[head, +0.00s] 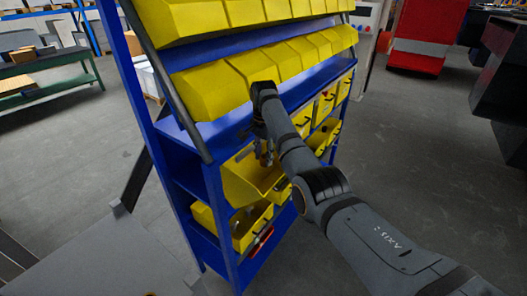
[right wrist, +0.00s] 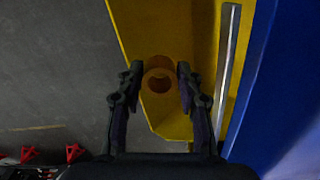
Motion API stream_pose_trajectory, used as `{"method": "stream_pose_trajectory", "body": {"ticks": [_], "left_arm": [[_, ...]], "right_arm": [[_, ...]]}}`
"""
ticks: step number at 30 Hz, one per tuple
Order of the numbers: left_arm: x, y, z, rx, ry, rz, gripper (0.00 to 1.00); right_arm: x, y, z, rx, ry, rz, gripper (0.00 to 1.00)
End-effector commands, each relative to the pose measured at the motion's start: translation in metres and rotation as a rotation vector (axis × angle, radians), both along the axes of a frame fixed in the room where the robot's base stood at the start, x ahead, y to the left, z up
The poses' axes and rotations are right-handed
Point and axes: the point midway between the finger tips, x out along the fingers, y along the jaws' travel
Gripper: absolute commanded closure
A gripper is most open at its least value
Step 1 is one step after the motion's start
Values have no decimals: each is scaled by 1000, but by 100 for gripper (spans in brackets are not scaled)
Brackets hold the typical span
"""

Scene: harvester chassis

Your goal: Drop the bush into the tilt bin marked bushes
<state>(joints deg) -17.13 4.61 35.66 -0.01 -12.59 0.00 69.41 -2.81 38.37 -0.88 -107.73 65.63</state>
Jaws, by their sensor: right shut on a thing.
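The bush (right wrist: 159,62), a bronze-coloured ring, is between the two fingers of my right gripper (right wrist: 159,80) in the right wrist view. The fingers are shut on its sides. In the head view my right gripper (head: 265,157) points down over an open, tilted yellow bin (head: 238,183) on the blue rack. In the right wrist view this yellow bin (right wrist: 172,125) lies below and around the bush. I cannot read a mark on the bin. The bush is too small to make out clearly in the head view. My left gripper is not in view.
The blue rack (head: 220,222) carries rows of yellow bins (head: 265,68) above and more yellow bins (head: 250,232) below. Its blue side and a metal strip (right wrist: 228,75) are close right of the gripper in the right wrist view.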

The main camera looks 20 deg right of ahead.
Motion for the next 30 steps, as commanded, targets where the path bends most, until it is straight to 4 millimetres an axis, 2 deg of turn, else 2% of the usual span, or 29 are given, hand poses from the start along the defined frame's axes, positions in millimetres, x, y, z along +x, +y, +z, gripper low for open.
{"method": "stream_pose_trajectory", "body": {"ticks": [6,7,12,23,26,30], "left_arm": [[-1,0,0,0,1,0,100],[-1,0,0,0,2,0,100],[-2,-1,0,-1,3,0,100],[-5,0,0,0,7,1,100],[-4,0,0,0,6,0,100],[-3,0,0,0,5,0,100]], "right_arm": [[0,0,0,0,-1,0,97],[0,0,0,0,-1,0,61],[0,0,0,0,0,0,38],[0,0,5,0,-1,0,37],[1,0,21,0,-4,0,37],[1,0,56,0,-4,0,37]]}}
